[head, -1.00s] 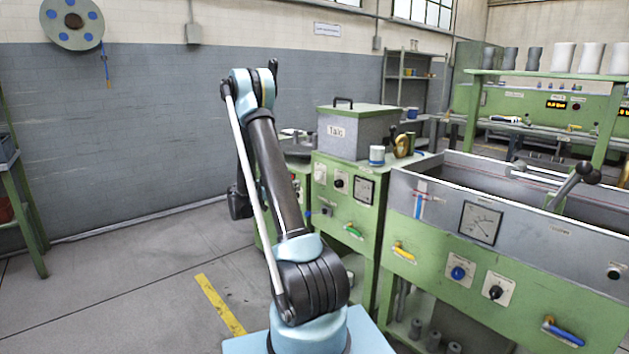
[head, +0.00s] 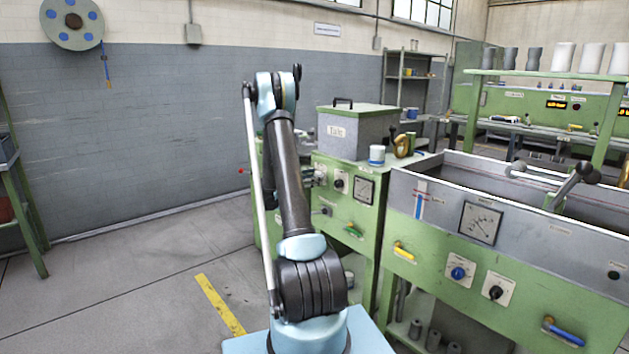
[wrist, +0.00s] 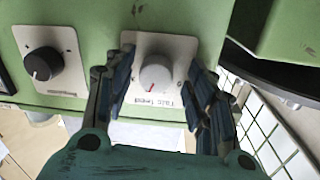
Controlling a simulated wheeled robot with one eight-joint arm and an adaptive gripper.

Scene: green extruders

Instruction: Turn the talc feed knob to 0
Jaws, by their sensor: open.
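The talc feed knob (wrist: 155,76) is pale grey with a red pointer mark, on a white plate (wrist: 178,46) lettered "Talc feed", which appears upside down in the wrist view. The red mark points down and slightly left in that view. My gripper (wrist: 160,80) is open, with one finger on each side of the knob. Whether the fingers touch it I cannot tell. In the head view my gripper (head: 310,177) is at the left of the green cabinet front and mostly covers the knob there.
A black knob (wrist: 43,64) sits beside it on its own plate. A green machine with a grey trough (head: 480,205) stands at right. Floor at left is clear.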

